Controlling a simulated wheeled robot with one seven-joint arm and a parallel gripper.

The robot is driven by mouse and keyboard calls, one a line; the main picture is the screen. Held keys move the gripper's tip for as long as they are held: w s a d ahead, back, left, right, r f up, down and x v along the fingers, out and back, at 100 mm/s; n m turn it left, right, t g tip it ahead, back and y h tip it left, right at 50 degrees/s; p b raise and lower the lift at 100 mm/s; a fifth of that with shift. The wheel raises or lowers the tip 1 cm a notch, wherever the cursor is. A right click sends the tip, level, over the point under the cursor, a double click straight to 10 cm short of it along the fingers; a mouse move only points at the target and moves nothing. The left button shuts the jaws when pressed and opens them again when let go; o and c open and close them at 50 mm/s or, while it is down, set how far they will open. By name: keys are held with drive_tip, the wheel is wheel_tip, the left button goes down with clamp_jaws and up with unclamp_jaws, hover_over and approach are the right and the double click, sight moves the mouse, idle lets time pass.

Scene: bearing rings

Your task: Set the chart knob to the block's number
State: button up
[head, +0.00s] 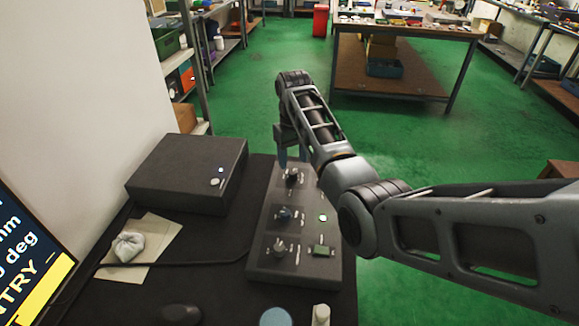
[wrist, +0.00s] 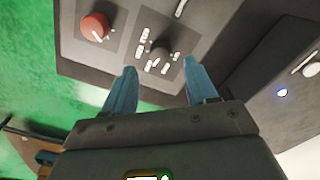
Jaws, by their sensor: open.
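A dark control panel (head: 257,262) lies on the black bench in the head view. My gripper (head: 291,157) is over the panel's far end. In the wrist view my gripper (wrist: 160,66) is open and empty. A black knob (wrist: 160,52) ringed by white labels shows beyond its fingertips, apart from them. A red knob (wrist: 95,27) is to its left. The labels are too small to read. I cannot tell which knob is the chart knob, and I see no numbered block.
A dark box (head: 185,172) stands left of the panel. A pale pouch (head: 128,246) lies on brown paper by a cable. A partly cut-off screen (head: 30,255) is at the left edge. A white-capped bottle (head: 321,314) is at the near edge.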

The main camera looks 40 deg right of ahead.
sight(293, 172)
wheel_tip(293, 172, down, 5)
idle(0.3)
drive_tip(key=c, duration=1.1)
